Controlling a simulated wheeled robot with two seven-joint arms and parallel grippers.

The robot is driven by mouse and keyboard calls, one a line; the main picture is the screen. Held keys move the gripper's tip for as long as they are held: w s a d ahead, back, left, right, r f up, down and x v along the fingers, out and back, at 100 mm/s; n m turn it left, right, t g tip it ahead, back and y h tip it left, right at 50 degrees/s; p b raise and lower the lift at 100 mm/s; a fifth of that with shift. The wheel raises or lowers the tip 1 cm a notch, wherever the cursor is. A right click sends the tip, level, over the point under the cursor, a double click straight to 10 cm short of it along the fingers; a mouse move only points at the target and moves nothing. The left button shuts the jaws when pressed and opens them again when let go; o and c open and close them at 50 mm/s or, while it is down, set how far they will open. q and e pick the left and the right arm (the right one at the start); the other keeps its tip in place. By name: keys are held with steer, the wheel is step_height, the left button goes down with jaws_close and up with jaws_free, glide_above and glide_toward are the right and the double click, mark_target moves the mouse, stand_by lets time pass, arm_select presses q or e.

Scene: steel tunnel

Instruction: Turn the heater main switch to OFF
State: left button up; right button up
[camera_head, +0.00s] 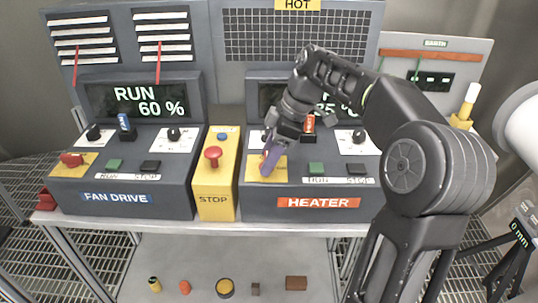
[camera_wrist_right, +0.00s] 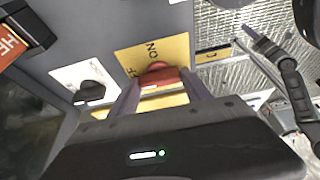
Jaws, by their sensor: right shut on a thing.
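The heater main switch is a red knob (camera_wrist_right: 158,74) on a yellow plate (camera_wrist_right: 180,50) with ON and partly hidden lettering. In the head view the plate (camera_head: 279,174) is at the left of the HEATER console (camera_head: 330,190), its knob hidden by my right gripper (camera_head: 266,165). In the wrist view the purple fingers of my right gripper (camera_wrist_right: 160,88) are on either side of the knob, shut on it. Which mark the knob points at cannot be told. A purple-fingered gripper, apparently my left (camera_wrist_right: 262,42), shows in the wrist view, its opening unclear.
The yellow STOP box (camera_head: 215,185) with a red button stands left of the heater console. The FAN DRIVE console (camera_head: 120,180) has its own red switch (camera_head: 71,159). The heater display is partly covered by my right arm. Several small items lie on the lower shelf (camera_head: 190,262).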

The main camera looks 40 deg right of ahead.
stand_by(0.4)
steer(key=o, duration=1.4)
steer(key=shift+c, duration=0.2)
steer(key=shift+v, duration=1.2)
steer(key=p+v, duration=0.5)
steer(key=shift+r, duration=0.25)
